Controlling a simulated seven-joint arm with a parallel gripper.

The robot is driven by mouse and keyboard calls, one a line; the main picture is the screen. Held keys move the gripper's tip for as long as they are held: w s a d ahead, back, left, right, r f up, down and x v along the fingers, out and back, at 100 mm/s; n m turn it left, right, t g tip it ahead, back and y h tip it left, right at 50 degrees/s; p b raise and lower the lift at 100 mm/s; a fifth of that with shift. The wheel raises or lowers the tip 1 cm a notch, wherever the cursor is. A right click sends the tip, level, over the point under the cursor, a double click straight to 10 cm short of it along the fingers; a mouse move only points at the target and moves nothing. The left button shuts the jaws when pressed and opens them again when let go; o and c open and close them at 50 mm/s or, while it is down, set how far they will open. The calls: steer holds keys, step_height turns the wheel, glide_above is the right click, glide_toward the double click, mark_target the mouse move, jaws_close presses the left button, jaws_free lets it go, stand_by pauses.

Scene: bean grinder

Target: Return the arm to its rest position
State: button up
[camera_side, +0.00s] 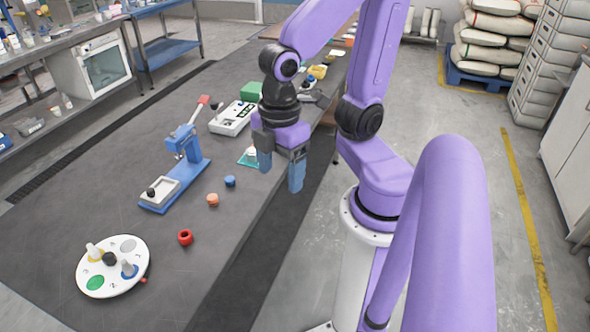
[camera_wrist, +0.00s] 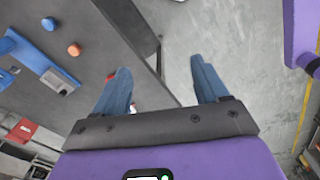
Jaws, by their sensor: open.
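My gripper (camera_side: 281,172) hangs beside the right edge of the dark table, fingers pointing down. Its two blue fingers are apart with nothing between them. In the wrist view my gripper (camera_wrist: 165,88) is also open, with the table edge and the grey floor below it. My purple arm stands on a white base to the right of the table. No part of the gripper appears to touch an object, though the small teal-and-white item behind it is partly hidden.
The table (camera_side: 110,200) holds a blue press-like device (camera_side: 188,150), a white scale-like box (camera_side: 232,118), a round white tray (camera_side: 128,284), a red ring (camera_side: 185,237), an orange cap (camera_side: 213,199) and a blue cap (camera_side: 230,181). Open floor (camera_side: 450,110) lies to the right.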

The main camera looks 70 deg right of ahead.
steer(key=shift+s+d+m, duration=0.1)
steer(key=shift+s+m, duration=0.3)
steer(key=shift+s, duration=1.1)
